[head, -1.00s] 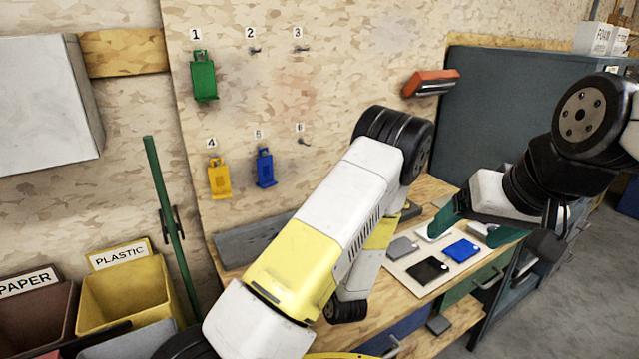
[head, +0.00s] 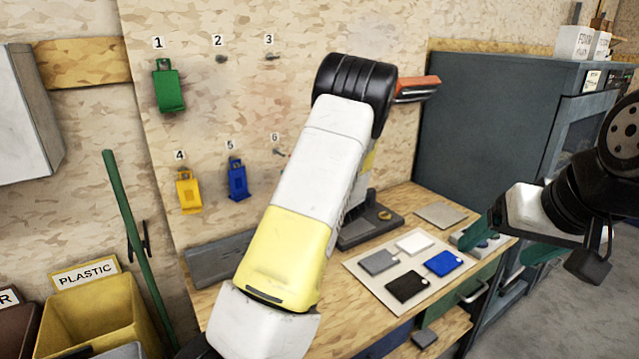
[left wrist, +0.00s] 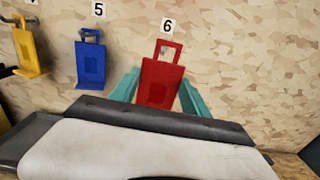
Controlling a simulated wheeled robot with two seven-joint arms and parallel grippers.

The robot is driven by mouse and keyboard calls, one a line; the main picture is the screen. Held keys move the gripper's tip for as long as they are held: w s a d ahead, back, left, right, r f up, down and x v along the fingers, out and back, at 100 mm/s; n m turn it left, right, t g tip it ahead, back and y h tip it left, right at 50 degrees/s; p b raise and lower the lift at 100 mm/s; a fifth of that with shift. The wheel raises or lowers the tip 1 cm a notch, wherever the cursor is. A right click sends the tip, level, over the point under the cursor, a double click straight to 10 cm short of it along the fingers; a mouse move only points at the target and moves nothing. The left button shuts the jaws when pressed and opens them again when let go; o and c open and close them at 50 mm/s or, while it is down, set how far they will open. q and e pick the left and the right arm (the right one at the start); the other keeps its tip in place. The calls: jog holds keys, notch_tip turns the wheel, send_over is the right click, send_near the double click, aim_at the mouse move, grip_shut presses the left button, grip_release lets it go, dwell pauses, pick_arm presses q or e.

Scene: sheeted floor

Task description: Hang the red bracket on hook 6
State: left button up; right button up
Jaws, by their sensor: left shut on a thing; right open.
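The red bracket (left wrist: 158,82) is upright in the left wrist view, between the teal fingers of my left gripper (left wrist: 160,92), which is shut on it. Its handle loop is just below the number 6 label (left wrist: 167,26), in front of the board; I cannot tell whether the loop is around the hook. In the head view hook 6 (head: 280,153) shows just left of my left arm, which hides the left gripper and the bracket.
A green bracket (head: 168,88) hangs at 1, a yellow one (head: 187,192) at 4 and a blue one (head: 237,180) at 5. Hooks 2 (head: 221,59) and 3 (head: 271,58) are bare. A pale board (head: 375,292) with coloured plates lies on the bench (head: 425,195).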

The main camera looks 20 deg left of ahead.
pick_arm(q)
jog(key=shift+f+x, duration=0.25)
jog(key=shift+x, duration=1.35)
jog(key=shift+f+x, duration=0.3)
jog(key=shift+x, duration=1.3)
jog(key=shift+f+x, duration=0.25)
jog(key=shift+x, duration=1.35)
jog(key=o, duration=1.6)
jog(key=shift+f, duration=0.1)
